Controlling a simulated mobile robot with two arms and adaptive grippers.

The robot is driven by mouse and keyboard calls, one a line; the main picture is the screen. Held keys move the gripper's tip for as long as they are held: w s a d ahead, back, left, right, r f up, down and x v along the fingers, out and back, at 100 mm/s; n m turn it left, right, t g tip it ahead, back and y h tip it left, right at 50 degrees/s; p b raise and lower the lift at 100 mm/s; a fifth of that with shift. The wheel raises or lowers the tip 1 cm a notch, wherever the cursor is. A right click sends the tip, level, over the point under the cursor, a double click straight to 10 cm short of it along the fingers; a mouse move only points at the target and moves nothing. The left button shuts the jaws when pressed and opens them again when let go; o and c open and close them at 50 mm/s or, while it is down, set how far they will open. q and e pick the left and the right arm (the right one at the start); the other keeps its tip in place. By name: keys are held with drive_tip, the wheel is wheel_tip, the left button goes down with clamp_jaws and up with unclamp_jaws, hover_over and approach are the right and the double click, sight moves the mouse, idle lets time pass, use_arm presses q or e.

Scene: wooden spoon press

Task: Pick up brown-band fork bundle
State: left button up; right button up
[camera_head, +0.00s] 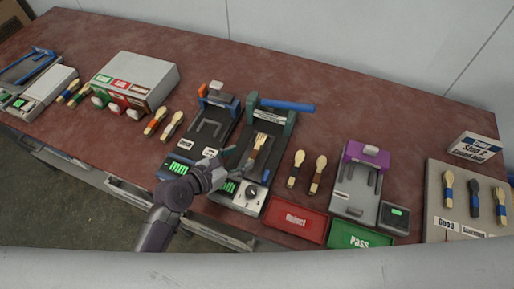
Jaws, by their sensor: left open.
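The brown-band fork bundle (259,142) lies on the dark press (284,126) with the green posts and blue lever, near the middle of the camera_head view. Its pale end points up and its brown band is lower down. My left gripper (236,160) is open, just left of and below the bundle, over the front part of the press. I see nothing held between its fingers. The gripper's small size makes the exact gap to the bundle hard to tell. My right gripper is not in view.
Two loose bundles (318,174) lie right of the press. A red Reject tray (296,220) and a green Pass tray (358,236) are at the front edge. A purple-topped device (366,154) stands right. Another press (205,125) with orange parts stands left.

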sight(254, 152)
use_arm(q)
drive_tip(key=shift+x, duration=3.1)
drive_tip(key=shift+s+d, duration=0.15)
drive_tip(key=shift+d, duration=0.05)
drive_tip(key=shift+c, duration=0.3)
clamp_jaws()
drive_tip(key=shift+s, duration=0.1)
